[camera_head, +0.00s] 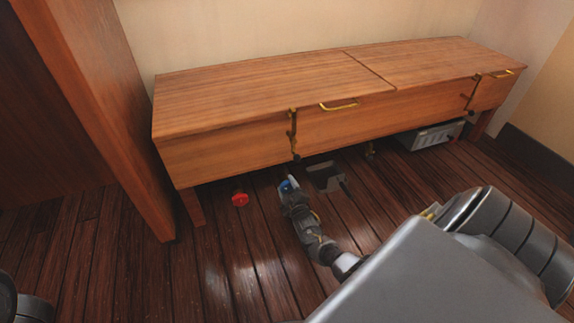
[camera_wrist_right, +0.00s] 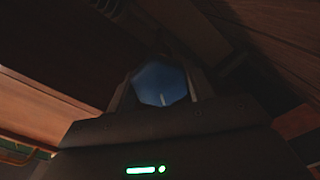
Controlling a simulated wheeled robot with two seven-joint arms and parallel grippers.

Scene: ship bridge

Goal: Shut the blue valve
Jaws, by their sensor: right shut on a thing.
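The blue valve (camera_head: 285,186) is under the front edge of the wooden bench, low over the floor. Its round blue knob (camera_wrist_right: 160,82) fills the gap between the fingers in the right wrist view. My right gripper (camera_head: 289,187) reaches in along the floor and is shut on the blue valve, with a finger on each side of the knob. The gripper covers most of the valve in the head view. The valve's stem and pipe are hidden. My left gripper is not in view.
A red valve (camera_head: 240,199) stands left of the blue one. The bench (camera_head: 250,90) overhangs both. A dark box (camera_head: 326,177) sits to the right, and a grey metal box (camera_head: 432,136) lies farther right beneath the bench. The floor (camera_head: 235,275) in front is clear.

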